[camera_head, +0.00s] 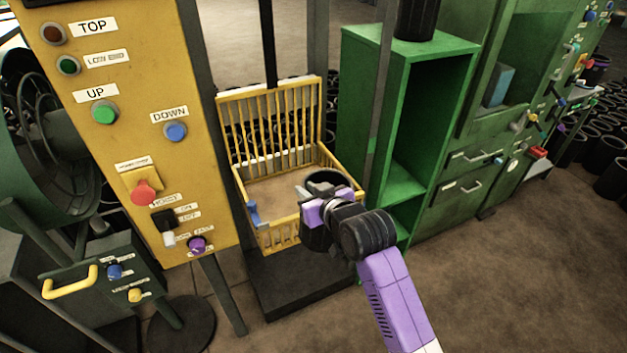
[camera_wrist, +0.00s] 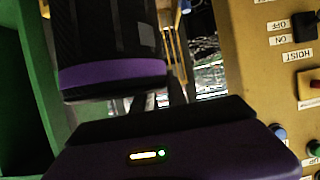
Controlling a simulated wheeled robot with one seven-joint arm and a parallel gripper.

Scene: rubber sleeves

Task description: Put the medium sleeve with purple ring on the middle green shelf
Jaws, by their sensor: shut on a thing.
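The black sleeve with a purple ring (camera_wrist: 112,75) fills the upper left of the wrist view, close to my gripper's purple body. In the head view the sleeve (camera_head: 329,178) shows as a dark round rim just beyond my gripper (camera_head: 318,200), over the right side of the yellow cage. My gripper is shut on the sleeve; the wrist hides part of it. The green shelf unit (camera_head: 358,100) stands to the right of the sleeve, its open front showing inner shelf boards (camera_head: 403,185). The sleeve is outside the shelf unit.
The yellow barred hoist cage (camera_head: 245,150) stands left of and behind my gripper. A yellow control panel (camera_head: 130,150) with buttons is at the left. Another black sleeve (camera_head: 416,18) stands on top of the shelf unit. Green cabinets (camera_head: 465,190) adjoin it at right. Open floor lies at lower right.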

